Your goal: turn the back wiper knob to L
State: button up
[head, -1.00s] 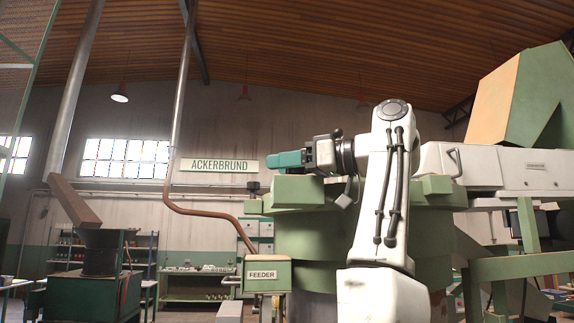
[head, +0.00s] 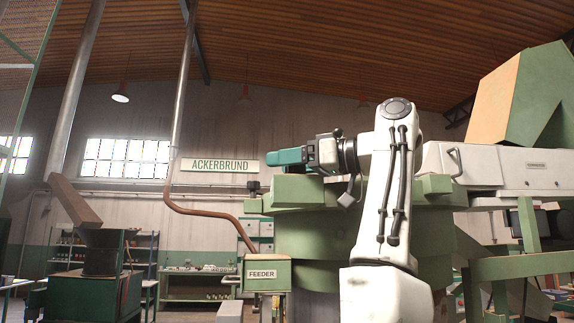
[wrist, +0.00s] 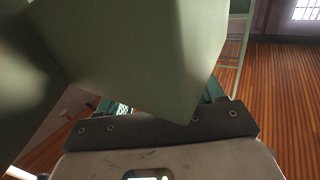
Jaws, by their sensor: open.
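My gripper (head: 287,157) shows in the head view as teal fingers pointing left, just above the top of a large round green machine (head: 345,235). In the wrist view, parts of the teal fingers (wrist: 165,100) show on either side of a pale green block (wrist: 140,50) that covers most of the space between them. The jaws are open and hold nothing that I can see. I cannot make out the back wiper knob or an L mark in either view.
A green box labelled FEEDER (head: 262,274) stands in front of the machine, with a brown pipe (head: 205,213) leading to it. A white unit (head: 530,167) and a hopper (head: 522,95) are at the right. A dark green cabinet (head: 95,295) stands at the left.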

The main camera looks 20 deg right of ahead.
jog(key=b+v, duration=0.3)
jog(key=v, duration=0.7)
jog(key=shift+b, duration=0.3)
jog(key=shift+s+d, duration=0.1)
jog(key=shift+s, duration=0.05)
